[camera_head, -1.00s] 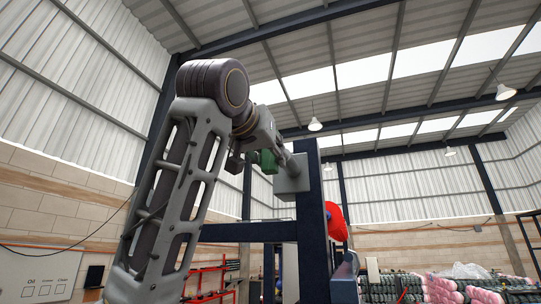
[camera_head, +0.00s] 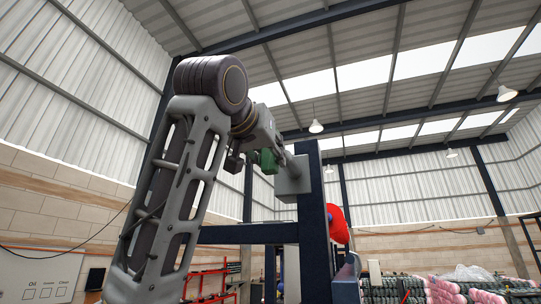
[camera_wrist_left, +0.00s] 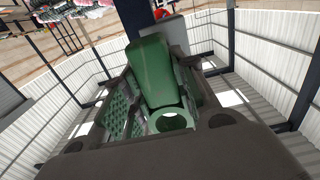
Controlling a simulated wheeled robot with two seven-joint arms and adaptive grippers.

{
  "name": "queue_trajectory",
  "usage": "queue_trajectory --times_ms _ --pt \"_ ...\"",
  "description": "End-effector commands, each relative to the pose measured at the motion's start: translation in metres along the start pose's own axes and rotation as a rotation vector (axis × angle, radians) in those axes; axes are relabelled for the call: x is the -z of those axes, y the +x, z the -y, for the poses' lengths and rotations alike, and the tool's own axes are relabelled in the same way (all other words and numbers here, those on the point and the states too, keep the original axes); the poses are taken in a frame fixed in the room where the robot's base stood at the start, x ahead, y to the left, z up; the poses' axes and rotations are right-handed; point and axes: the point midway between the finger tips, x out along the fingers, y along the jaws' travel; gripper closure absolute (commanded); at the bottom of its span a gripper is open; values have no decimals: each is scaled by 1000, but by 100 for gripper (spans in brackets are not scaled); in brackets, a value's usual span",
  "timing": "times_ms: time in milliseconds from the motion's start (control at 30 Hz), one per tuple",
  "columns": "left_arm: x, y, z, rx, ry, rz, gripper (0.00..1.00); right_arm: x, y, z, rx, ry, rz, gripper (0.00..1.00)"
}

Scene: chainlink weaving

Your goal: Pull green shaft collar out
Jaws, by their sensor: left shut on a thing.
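The green shaft collar (camera_head: 268,161) shows small in the head view, at the end of my left arm, beside a grey box (camera_head: 291,182) on a dark blue post. In the left wrist view the green collar (camera_wrist_left: 154,70) lies between the fingers, with a round ring opening at its near end. My left gripper (camera_wrist_left: 150,95) is shut on it. The head view shows my left gripper (camera_head: 256,160) only partly, behind the wrist. I cannot tell whether the collar still touches the grey box or a shaft. My right gripper is not in view.
The dark blue machine frame (camera_head: 314,220) stands just right of my left gripper, with a red round part (camera_head: 337,224) on its far side. Red shelving (camera_head: 208,284) and pink spools (camera_head: 440,289) stand farther back. Open air lies left of the frame above the shelving.

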Motion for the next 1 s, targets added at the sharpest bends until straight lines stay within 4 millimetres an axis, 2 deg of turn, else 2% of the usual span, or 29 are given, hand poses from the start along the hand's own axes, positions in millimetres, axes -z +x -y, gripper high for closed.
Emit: queue_trajectory --times_ms 600,1000 --pt "0 -15 0 0 0 -1 100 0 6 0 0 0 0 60" --pt "0 -16 0 0 0 -1 100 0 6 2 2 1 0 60"
